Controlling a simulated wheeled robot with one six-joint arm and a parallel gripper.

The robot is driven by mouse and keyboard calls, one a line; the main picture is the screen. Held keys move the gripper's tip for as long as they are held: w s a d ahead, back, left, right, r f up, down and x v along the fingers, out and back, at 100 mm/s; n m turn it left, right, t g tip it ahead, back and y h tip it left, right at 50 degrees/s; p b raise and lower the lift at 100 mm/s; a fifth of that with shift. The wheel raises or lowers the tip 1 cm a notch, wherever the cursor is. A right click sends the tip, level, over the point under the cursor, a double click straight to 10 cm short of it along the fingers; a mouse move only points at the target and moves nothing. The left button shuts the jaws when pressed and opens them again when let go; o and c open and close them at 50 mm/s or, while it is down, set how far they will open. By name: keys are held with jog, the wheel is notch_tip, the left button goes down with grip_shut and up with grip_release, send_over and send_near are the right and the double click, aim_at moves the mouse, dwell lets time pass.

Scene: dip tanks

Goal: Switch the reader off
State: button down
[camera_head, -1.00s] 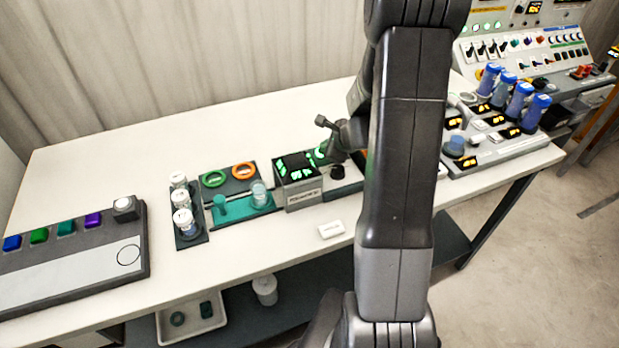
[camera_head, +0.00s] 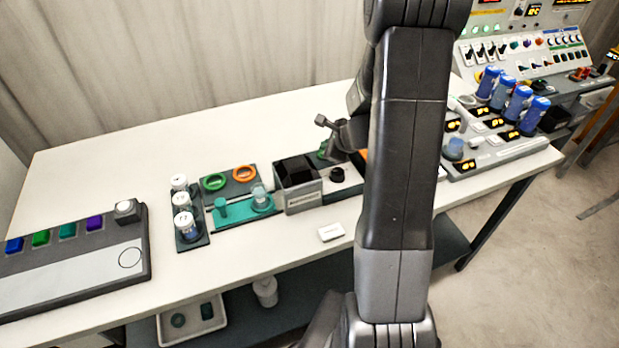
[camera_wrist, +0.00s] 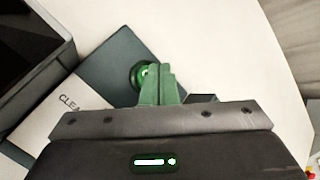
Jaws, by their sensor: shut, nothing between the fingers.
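The reader (camera_head: 298,185) is a grey box with a slanted top on the white table, left of my arm. Its screen is dark; its dark top also shows at the upper left of the wrist view (camera_wrist: 28,38). My gripper is shut and empty in the wrist view (camera_wrist: 158,70), its fingers over a dark plate beside the reader. A round green-lit button or knob (camera_wrist: 140,73) lies at the fingertips and is partly hidden by them. I cannot tell whether the fingers touch it.
A teal tray (camera_head: 235,212) with a small jar is left of the reader, with a rack of white-capped vials (camera_head: 188,240) beyond it.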

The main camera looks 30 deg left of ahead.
notch_tip(320, 180, up, 6)
jog(key=p, duration=0.4)
jog(key=shift+f, duration=0.1)
jog(key=shift+f, duration=0.25)
